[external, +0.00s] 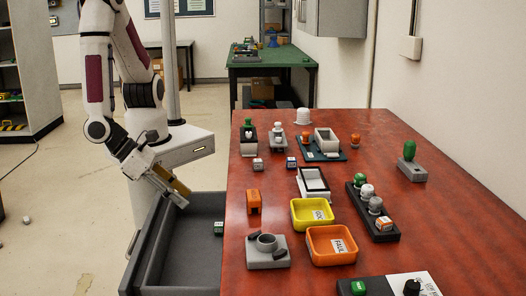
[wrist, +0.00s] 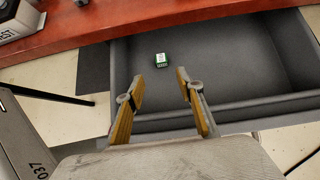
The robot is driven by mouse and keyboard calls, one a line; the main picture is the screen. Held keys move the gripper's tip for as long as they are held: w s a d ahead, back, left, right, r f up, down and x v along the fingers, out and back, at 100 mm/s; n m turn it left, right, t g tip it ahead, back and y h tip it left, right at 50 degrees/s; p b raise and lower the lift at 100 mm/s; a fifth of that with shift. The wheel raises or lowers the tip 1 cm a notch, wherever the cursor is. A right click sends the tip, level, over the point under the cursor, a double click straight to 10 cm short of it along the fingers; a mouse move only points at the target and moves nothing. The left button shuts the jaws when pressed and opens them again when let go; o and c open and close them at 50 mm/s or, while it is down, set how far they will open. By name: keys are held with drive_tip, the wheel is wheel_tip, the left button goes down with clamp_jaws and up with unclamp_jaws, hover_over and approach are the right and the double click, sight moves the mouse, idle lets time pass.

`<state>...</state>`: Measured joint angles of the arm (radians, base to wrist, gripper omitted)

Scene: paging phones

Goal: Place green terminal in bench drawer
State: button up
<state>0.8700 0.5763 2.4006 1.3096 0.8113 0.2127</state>
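The green terminal (external: 218,228) is a small green block with a white label. It lies inside the open bench drawer (external: 168,245), near the drawer's side against the bench. In the wrist view the green terminal (wrist: 161,60) rests on the dark floor of the drawer (wrist: 225,60), a little beyond my fingertips. My gripper (external: 175,195) hangs over the drawer's upper left side in the external view. In the wrist view my gripper (wrist: 160,84) has its two yellow fingers spread apart with nothing between them. The terminal is apart from the fingers.
The red bench top (external: 330,280) holds a yellow tray (external: 308,222), an orange tray (external: 318,258), an orange block (external: 254,208) and a grey fixture (external: 268,258) near the drawer side. Several coloured terminals stand in a black rack (external: 355,200). The drawer's walls surround the terminal.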

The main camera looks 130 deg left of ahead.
drive_tip(key=s+a+r+n+g+h, duration=0.1)
drive_tip(key=s+a+r+n+g, duration=0.2)
drive_tip(key=a+r+n, duration=0.95)
drive_tip(key=s+r+n+t+h, duration=0.1)
drive_tip(key=s+r+n+h, duration=0.1)
drive_tip(key=s+r+n, duration=0.2)
drive_tip(key=s+r+n+t+h, duration=0.1)
drive_tip(key=s+r+n+h, duration=0.2)
drive_tip(key=r+n, duration=0.6)
drive_tip(key=s+n, duration=0.1)
drive_tip(key=s, duration=0.1)
drive_tip(key=shift+s+r, duration=0.3)
drive_tip(key=shift+r, duration=0.1)
